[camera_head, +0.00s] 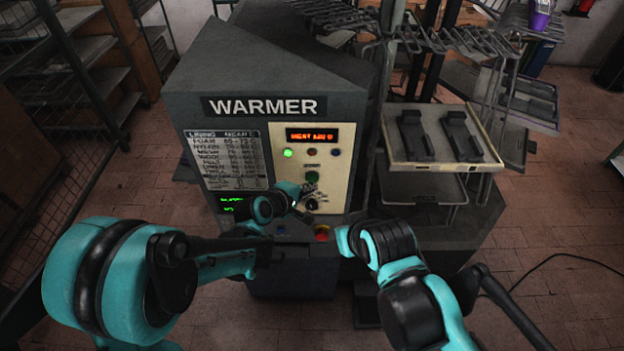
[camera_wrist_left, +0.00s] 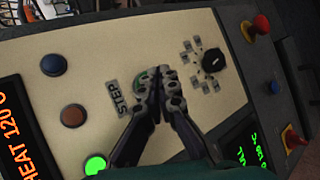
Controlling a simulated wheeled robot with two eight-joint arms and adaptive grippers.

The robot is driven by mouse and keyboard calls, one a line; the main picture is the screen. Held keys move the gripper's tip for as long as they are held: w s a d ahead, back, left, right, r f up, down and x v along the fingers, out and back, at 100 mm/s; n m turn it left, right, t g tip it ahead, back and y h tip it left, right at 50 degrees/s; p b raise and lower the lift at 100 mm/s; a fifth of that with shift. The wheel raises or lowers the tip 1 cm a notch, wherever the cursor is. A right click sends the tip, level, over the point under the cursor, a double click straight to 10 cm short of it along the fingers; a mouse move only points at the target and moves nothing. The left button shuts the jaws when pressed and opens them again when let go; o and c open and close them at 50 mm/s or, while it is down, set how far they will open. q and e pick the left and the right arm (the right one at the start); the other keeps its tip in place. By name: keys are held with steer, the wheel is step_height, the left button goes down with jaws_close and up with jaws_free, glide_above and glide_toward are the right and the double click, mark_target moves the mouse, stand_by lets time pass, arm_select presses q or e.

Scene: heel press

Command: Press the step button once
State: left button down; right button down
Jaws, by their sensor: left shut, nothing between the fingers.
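The green step button (camera_head: 312,177) is on the cream control panel of the warmer, below the red display. In the left wrist view the step button (camera_wrist_left: 139,79) sits beside the STEP label (camera_wrist_left: 118,98), partly hidden by my fingertips. My left gripper (camera_wrist_left: 158,82) is shut and empty, its tips over the panel at the button's edge. I cannot tell whether they touch it. In the head view my left gripper (camera_head: 303,197) is small and dark, just below the button. My right arm shows, but its gripper cannot be made out.
A black knob (camera_wrist_left: 213,61) is near the fingertips. A lit green lamp (camera_head: 288,153) and red and blue buttons share the panel. A red stop knob (camera_head: 321,233) is on the lower ledge. A tray (camera_head: 398,157) with dark pieces stands to the right.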

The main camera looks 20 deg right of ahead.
arm_select(q)
steer(key=shift+w, duration=0.15)
stand_by(0.7)
steer(key=shift+w+d, duration=0.1)
steer(key=shift+w, duration=0.15)
